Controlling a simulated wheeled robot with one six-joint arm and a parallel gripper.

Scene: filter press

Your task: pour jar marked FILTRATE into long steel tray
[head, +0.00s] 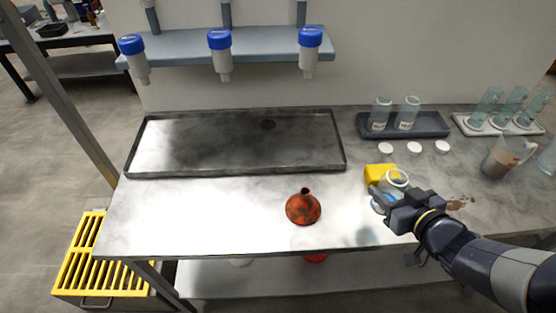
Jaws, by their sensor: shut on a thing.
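My gripper (392,208) is at the right front of the bench, shut on a clear glass jar (396,179) with something bluish low in it. The gripper covers part of this jar, and I can read no mark on it. The jar appears slightly tilted; I cannot tell whether it touches the bench. The long steel tray (220,143) lies flat at the back left of the bench, left of my gripper. It is shallow, with a dark round spot near its back edge. Two labelled jars (380,113) (407,112) stand in a dark rack; their labels are too small to read.
An orange-red funnel (303,208) stands between my gripper and the tray's front. A yellow block (380,173) is behind the held jar. White lids (414,147), a beaker of brownish liquid (503,157) and brown spots (459,201) are rightward. Blue-capped bottles (219,50) hang above the tray.

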